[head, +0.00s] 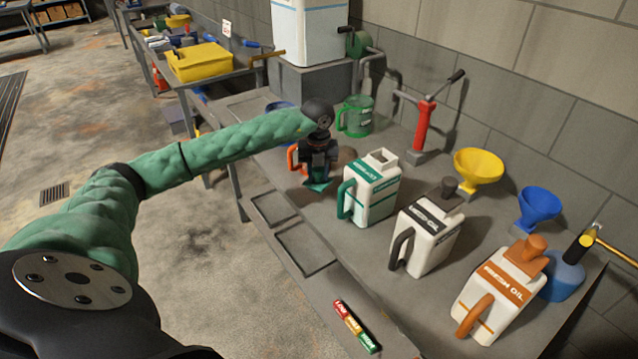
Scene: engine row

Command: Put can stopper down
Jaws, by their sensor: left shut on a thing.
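My left gripper (318,176) points down above the bench, left of the teal-marked can. It is shut on a teal stopper (318,186), only partly visible under the jaws. I cannot tell whether the stopper touches the bench top. The white can with teal label and handle (372,192) stands upright with an uncovered neck. The can with black label (425,238) has a dark stopper (449,187) on it. The can with orange label (497,298) has an orange stopper (535,245) on it. My right gripper is not in view.
A green jug (356,116) stands behind the gripper, and an orange-handled thing (296,158) is partly hidden by it. A red pump (422,128), yellow funnel (478,168) and blue funnel (538,205) line the back. A coloured label strip (356,326) lies at the front edge.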

